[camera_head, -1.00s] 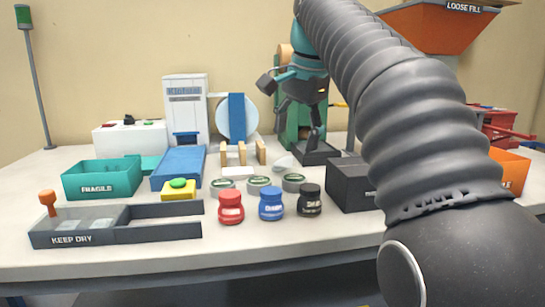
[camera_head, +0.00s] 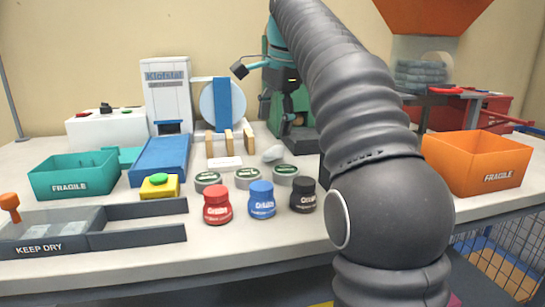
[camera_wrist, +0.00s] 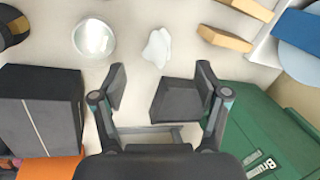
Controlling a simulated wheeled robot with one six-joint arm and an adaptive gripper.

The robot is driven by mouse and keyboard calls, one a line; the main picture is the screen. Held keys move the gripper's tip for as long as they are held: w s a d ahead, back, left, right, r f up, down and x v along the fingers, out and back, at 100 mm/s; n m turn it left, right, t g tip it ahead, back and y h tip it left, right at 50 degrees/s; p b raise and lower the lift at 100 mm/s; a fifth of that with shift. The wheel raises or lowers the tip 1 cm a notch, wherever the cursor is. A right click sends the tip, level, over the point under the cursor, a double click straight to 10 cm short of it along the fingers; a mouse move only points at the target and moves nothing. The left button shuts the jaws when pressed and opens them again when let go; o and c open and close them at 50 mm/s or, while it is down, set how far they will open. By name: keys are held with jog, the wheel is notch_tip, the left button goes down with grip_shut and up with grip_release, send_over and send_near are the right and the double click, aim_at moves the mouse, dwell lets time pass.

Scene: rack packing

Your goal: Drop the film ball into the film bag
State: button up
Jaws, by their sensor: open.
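A small, whitish crumpled lump, which looks like the film ball (camera_head: 273,153), lies on the table behind the tins. It also shows in the wrist view (camera_wrist: 157,47). My gripper (camera_wrist: 152,84) is open, with its fingers spread and nothing visibly held between them. In the wrist view the lump lies just beyond the fingertips. I cannot make out for certain which thing is the film bag; grey pouches lie in the KEEP DRY tray (camera_head: 130,240), and others are stacked at the right (camera_head: 424,76).
Three tins (camera_head: 247,178) and red (camera_head: 217,205), blue (camera_head: 262,200) and black (camera_head: 303,196) jars stand in front. A black box (camera_wrist: 40,110) and green machine (camera_wrist: 260,135) flank my gripper. An orange bin (camera_head: 478,163) stands right, a teal FRAGILE bin (camera_head: 75,176) left.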

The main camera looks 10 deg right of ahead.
aim_at(272, 147)
jog(key=b+x, duration=0.1)
jog(key=x, duration=0.2)
jog(key=shift+f, duration=0.2)
jog(key=shift+d+b+x, duration=0.2)
jog(key=shift+b+x, duration=0.6)
jog(key=shift+x, duration=1.65)
jog(key=shift+w, duration=0.1)
jog(key=c, duration=0.9)
jog(key=shift+r, duration=0.15)
jog(key=p+v, duration=0.1)
jog(key=v, duration=0.1)
jog(key=w+p+v, duration=0.1)
jog(key=v, duration=0.1)
jog(key=shift+s+r, duration=0.1)
jog(key=shift+r, duration=0.25)
jog(key=s+d+r, duration=0.1)
jog(key=d+r, duration=0.1)
jog(key=d, duration=0.1)
jog(key=s+d+r, duration=0.1)
jog(key=d+r, duration=0.1)
jog(key=d, duration=0.2)
jog(key=s+d+r+p, duration=0.1)
jog(key=s+d+r, duration=0.1)
jog(key=d, duration=0.1)
jog(key=shift+d, duration=0.3)
